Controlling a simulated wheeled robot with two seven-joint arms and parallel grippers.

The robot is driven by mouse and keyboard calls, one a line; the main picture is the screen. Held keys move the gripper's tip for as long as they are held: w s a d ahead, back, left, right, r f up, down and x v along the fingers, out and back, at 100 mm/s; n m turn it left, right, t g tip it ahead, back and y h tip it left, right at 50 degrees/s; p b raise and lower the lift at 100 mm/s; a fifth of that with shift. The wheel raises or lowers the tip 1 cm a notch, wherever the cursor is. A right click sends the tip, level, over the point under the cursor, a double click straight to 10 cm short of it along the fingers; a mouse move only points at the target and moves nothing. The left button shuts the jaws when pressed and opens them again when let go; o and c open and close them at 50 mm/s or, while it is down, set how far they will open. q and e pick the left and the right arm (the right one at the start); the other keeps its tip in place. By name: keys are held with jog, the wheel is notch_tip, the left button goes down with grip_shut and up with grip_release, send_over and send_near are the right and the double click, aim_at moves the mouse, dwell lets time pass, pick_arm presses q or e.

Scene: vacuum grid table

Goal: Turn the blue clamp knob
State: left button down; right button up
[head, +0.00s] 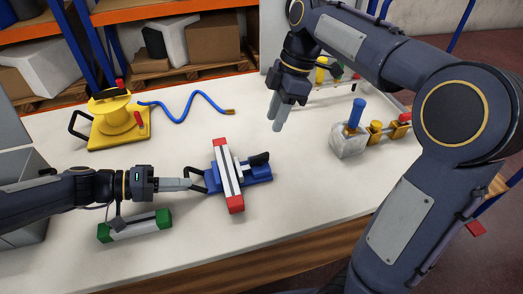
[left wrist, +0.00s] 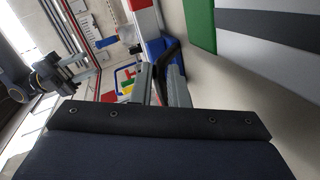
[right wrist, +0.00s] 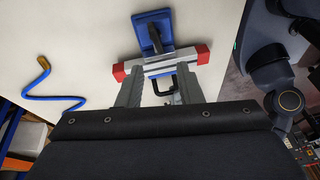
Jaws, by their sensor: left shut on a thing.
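A blue clamp base (head: 258,172) sits mid-table with a grey-white bar (head: 228,168) with red ends lying across it. It has a black knob (head: 260,158) on its right and a black loop handle (head: 197,178) on its left. The base also shows in the right wrist view (right wrist: 153,30). My left gripper (head: 188,184) is shut on the loop handle, which also shows in the left wrist view (left wrist: 171,56). My right gripper (head: 277,124) is open and empty above the table, behind the clamp; its fingers stand apart in the right wrist view (right wrist: 158,90).
A grey block with an upright blue cylinder (head: 355,116) stands at the right, beside yellow and red pieces. A green-ended bar (head: 134,227) lies at the front left. A yellow reel (head: 113,118) and blue hose (head: 190,107) are at the back left. The table's front middle is clear.

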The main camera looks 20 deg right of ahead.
aim_at(260, 155)
jog(key=a+f+n, duration=0.1)
jog(key=f, duration=0.2)
jog(key=a+f+n, duration=0.1)
jog(key=f, duration=0.3)
jog(key=a+f+n, duration=0.1)
jog(key=f, duration=0.2)
jog(key=shift+a+f+y, duration=0.35)
jog(key=shift+y, duration=0.05)
grip_shut()
